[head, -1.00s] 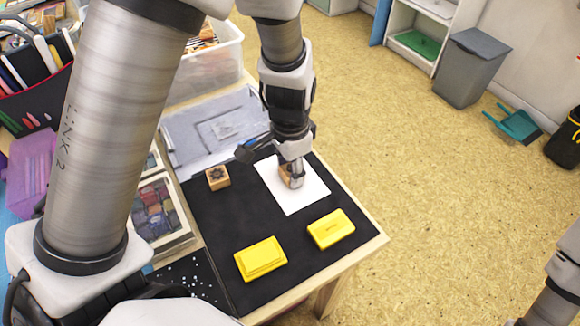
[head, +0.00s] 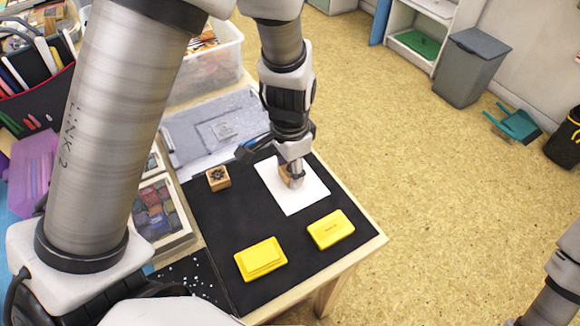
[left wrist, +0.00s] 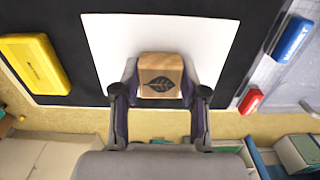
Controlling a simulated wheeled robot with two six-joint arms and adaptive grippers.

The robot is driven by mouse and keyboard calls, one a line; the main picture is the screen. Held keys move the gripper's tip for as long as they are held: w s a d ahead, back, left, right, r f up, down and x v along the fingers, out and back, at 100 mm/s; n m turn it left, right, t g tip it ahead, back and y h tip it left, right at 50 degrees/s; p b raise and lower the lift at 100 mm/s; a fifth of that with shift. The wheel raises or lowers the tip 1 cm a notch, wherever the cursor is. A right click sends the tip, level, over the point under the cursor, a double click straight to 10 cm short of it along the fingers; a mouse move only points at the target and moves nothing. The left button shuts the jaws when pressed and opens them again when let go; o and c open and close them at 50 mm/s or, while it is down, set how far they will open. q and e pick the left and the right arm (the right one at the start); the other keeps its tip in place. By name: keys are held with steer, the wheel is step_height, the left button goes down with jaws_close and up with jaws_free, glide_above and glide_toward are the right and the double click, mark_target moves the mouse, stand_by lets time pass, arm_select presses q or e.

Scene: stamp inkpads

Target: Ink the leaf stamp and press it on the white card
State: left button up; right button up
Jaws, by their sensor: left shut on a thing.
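The wooden leaf stamp (left wrist: 160,76) is a small block with a dark leaf picture on the face towards my left wrist camera. My left gripper (head: 291,176) is shut on it, with a finger on each side. In the head view the gripper partly hides the stamp (head: 285,175). The stamp is over the middle of the white card (head: 305,197), at or very near its surface; I cannot tell if they touch. The card also shows in the left wrist view (left wrist: 110,45). Two yellow inkpads, one nearer (head: 260,259) and one farther right (head: 331,229), look closed. My right gripper is not in view.
A second wooden stamp (head: 218,178) with a dark round motif stands on the black mat (head: 215,215), left of the card. A grey case (head: 210,130) and a clear bin (head: 215,65) lie behind.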

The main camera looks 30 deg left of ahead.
arm_select(q)
steer(key=shift+r+p, duration=0.3)
steer(key=shift+r, duration=0.15)
step_height(320, 180, up, 6)
steer(key=p, duration=0.5)
steer(key=shift+f, duration=0.25)
stand_by(0.4)
